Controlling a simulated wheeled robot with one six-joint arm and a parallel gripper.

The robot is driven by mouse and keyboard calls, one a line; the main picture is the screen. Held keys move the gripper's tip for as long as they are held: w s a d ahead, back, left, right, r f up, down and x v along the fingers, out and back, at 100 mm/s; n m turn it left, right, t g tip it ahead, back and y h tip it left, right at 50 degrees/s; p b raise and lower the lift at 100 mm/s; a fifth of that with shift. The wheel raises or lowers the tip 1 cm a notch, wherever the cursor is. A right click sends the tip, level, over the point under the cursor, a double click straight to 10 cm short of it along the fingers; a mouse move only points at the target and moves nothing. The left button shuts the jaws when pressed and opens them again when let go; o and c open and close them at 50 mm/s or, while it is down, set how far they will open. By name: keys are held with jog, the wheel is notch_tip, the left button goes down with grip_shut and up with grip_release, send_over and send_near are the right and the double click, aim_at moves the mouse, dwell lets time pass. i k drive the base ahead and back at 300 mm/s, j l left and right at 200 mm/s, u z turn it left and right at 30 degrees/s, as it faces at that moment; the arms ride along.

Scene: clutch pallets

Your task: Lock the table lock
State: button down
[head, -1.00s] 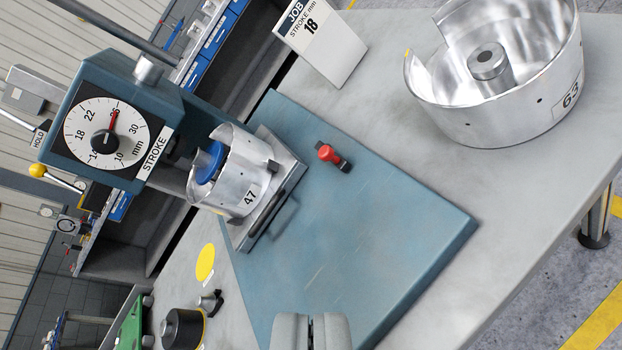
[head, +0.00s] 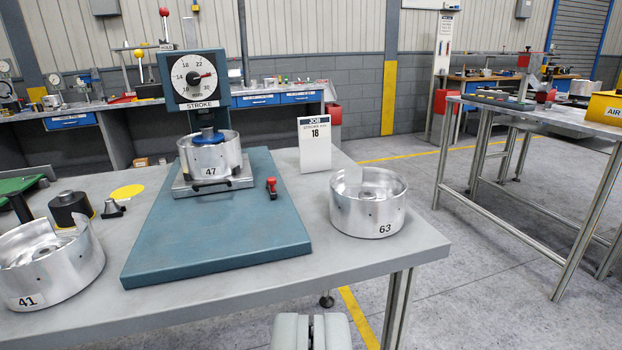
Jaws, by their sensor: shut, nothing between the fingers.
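The table lock appears to be the small red-handled lever (head: 271,186) on the blue press base (head: 215,235), right of the sliding table (head: 213,186). Its exact setting is too small to tell. On the sliding table sits the silver clutch drum marked 47 (head: 211,158), with a blue disc on top, below the press head. My gripper (head: 311,332) is at the bottom edge, shut and empty, well short of the lever and apart from everything.
Drum 63 (head: 368,203) stands right of the base, and drum 41 (head: 48,265) at the left. A JOB card (head: 314,145) reads stroke 18 mm. A black cylinder (head: 71,209) and a yellow disc (head: 127,191) lie left. Open floor separates the right bench (head: 540,114).

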aim_at(271, 181)
jog(key=i+l, duration=0.65)
jog(key=i, duration=0.05)
